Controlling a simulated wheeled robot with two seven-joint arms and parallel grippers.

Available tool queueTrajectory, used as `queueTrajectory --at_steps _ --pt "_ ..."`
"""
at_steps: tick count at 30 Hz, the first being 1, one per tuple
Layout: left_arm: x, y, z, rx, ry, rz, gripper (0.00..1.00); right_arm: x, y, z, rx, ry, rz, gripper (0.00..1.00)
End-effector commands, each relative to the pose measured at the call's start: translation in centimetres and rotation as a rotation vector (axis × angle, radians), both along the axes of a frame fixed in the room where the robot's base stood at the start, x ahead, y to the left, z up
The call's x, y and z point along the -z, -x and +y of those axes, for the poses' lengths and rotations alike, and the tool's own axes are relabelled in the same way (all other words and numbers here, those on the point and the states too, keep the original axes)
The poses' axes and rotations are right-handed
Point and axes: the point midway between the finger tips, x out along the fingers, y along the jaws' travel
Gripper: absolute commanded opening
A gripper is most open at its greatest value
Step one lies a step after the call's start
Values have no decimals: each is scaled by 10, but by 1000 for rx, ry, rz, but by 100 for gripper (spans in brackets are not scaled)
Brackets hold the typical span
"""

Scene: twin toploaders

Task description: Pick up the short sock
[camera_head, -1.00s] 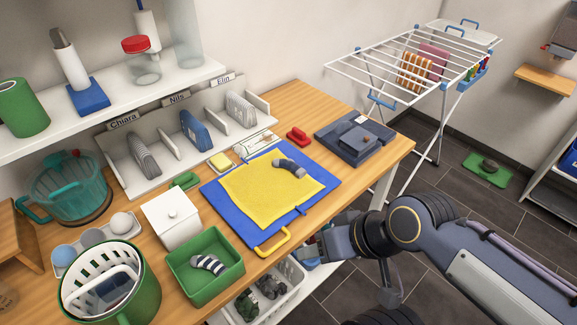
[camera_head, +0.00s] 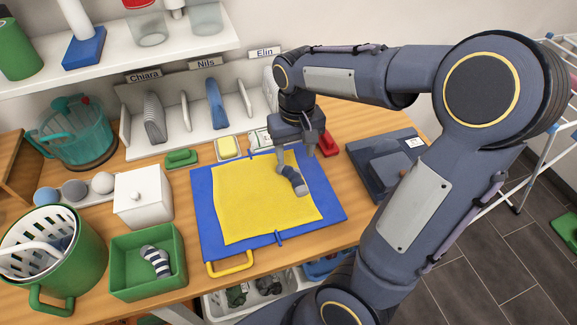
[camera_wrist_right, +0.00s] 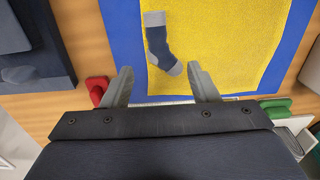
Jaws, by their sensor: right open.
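A short dark blue-grey sock (camera_head: 292,180) with lighter grey ends lies on the yellow cloth (camera_head: 240,208) on the blue board. My right gripper (camera_head: 295,156) is open and empty above the back end of the sock, pointing down. In the right wrist view the sock (camera_wrist_right: 158,45) lies ahead of the open fingers (camera_wrist_right: 159,72), with its lower light end between the tips in the picture. The gap in height is hard to judge. A striped sock (camera_head: 156,262) lies in a green tray (camera_head: 120,286) at the front left. My left gripper is not in view.
A red object (camera_head: 328,143) stands close to the right gripper. A white lidded box (camera_head: 142,198), a green basket (camera_head: 75,270) and labelled dividers (camera_head: 184,110) stand left and behind. The yellow cloth's left part is clear.

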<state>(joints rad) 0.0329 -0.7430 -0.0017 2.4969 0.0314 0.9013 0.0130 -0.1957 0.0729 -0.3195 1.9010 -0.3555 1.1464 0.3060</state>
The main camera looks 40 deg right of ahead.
Motion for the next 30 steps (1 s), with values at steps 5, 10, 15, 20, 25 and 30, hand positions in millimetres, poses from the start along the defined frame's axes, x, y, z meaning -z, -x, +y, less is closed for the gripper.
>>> queueTrajectory --at_steps 5,10,15,20,25,30 --pt "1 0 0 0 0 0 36 14 -3 -3 5 15 14 54" --pt "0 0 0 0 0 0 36 32 -2 -3 4 14 13 54" --pt "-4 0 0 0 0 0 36 57 -2 -4 5 13 15 54" --pt "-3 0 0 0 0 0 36 77 -2 -4 4 13 12 54" --pt "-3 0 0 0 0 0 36 80 -3 -5 4 13 9 54" --pt "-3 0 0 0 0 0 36 80 -3 -4 4 12 9 46"
